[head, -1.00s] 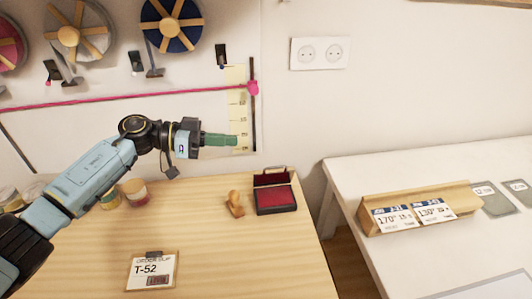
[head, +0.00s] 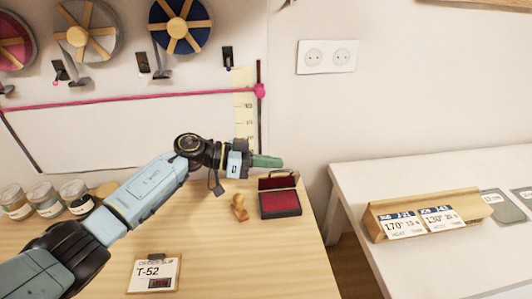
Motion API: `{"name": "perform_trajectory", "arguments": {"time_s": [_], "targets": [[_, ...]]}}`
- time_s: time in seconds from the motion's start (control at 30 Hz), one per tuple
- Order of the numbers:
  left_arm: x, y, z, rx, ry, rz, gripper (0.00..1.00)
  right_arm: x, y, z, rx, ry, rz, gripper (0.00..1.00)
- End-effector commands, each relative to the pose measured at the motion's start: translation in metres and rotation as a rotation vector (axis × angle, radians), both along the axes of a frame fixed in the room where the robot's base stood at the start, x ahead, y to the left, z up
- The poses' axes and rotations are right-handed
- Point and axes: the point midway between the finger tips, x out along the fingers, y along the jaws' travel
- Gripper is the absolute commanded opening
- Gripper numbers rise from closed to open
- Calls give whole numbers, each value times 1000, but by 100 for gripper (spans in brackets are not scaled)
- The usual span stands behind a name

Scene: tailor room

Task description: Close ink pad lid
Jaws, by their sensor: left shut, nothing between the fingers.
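The ink pad (head: 280,203) is a dark case with a red pad, on the wooden table near its right edge. Its lid (head: 277,182) stands open, raised at the back side of the case. My left gripper (head: 268,161) is shut and empty, with green fingers pointing right. In the picture it sits just above the lid's top edge; I cannot tell whether it touches the lid. My right gripper is not in view.
A wooden stamp (head: 239,207) stands just left of the ink pad. An order slip clipboard (head: 155,273) lies at the front. Several jars (head: 46,199) stand at the left. A white table (head: 350,190) with a wooden card holder (head: 425,207) is to the right, past a gap.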

Motion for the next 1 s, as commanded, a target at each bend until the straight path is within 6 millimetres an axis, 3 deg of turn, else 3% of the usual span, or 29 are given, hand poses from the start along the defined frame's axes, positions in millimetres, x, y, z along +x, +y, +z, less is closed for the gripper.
{"name": "perform_trajectory", "arguments": {"time_s": [0.43,1.0], "targets": [[-1,0,-3,0,-2,0,0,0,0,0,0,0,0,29],[-13,-3,-6,18,-93,-1,0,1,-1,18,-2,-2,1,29]]}}
